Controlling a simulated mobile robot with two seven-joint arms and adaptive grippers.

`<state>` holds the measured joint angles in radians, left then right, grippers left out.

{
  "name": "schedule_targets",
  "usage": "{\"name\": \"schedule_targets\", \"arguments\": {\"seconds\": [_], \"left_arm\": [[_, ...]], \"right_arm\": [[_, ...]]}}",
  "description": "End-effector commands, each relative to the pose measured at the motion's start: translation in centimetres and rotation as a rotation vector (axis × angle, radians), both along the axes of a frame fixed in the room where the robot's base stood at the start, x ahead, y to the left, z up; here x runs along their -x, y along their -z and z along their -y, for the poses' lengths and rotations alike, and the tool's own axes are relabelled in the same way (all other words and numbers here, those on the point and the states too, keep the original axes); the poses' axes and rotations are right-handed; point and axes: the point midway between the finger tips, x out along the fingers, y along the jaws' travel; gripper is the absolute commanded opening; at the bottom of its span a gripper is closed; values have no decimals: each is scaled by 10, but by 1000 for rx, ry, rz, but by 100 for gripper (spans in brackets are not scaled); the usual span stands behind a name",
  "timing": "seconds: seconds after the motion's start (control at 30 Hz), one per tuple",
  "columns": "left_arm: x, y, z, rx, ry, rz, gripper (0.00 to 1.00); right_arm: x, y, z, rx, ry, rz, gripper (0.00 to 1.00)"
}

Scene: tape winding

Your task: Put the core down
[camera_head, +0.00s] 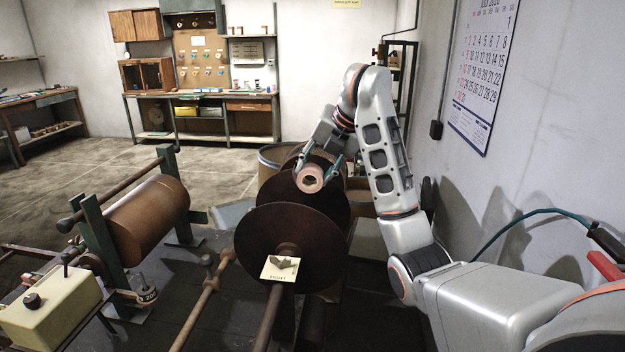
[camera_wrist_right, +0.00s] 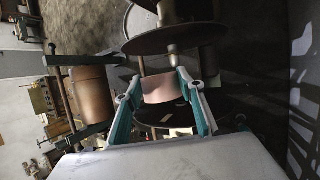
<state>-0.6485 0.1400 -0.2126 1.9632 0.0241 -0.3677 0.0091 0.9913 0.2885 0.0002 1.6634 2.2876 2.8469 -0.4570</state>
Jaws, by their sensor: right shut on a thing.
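The core is a short pinkish-brown hollow cylinder (camera_head: 309,178), with its open end facing me in the head view. My right gripper (camera_head: 318,172) is shut on it and holds it near the upper part of the dark discs. In the right wrist view the core (camera_wrist_right: 158,88) sits between the two teal-lined fingers of the right gripper (camera_wrist_right: 160,95). Part of the core is hidden by the fingers. My left gripper does not show in either view.
Large dark round discs (camera_head: 290,232) stand on a rod below the core. A brown roll (camera_head: 148,218) is mounted in a green frame at the left. A pale box (camera_head: 48,305) sits front left. A wall with a calendar (camera_head: 486,62) bounds the right.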

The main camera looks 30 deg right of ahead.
Motion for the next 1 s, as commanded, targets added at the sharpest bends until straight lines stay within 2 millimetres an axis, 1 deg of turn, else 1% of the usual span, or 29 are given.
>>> {"name": "schedule_targets", "arguments": {"seconds": [0.17,0.67,0.87,1.0], "left_arm": [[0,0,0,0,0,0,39],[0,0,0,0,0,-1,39],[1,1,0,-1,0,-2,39],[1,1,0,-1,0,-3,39]], "right_arm": [[2,-7,2,0,1,-3,1],[2,-7,2,-1,1,-4,1],[0,1,-2,-3,-2,-2,1],[-2,14,-5,-5,-4,-2,1]]}}
